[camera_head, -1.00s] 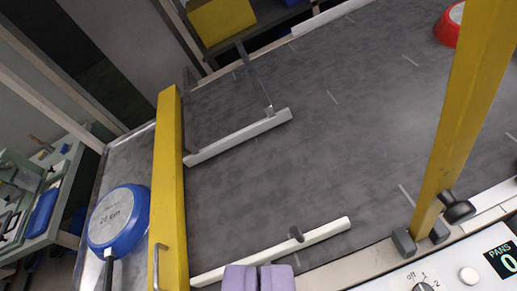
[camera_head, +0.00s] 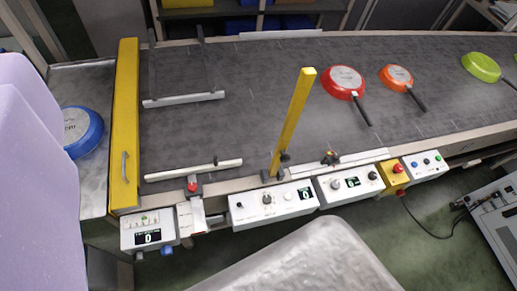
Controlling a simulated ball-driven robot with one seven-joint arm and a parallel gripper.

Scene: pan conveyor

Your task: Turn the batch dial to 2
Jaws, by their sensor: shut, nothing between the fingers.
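The panel's display (camera_head: 305,194) reads 0. The dial's marks and pointer are too small to read. My gripper (camera_head: 30,150) shows as large lilac fingers close to the camera at the left edge. It is shut and empty, apart from the dial, and partly cut off by the frame.
A yellow post (camera_head: 294,122) stands beside the panel. A second panel (camera_head: 347,191) with knobs is to its right, and a counter box (camera_head: 148,237) is to its left. Red (camera_head: 345,80), orange (camera_head: 396,76) and green pans lie on the belt (camera_head: 240,120). A blue pan (camera_head: 83,130) lies at left.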

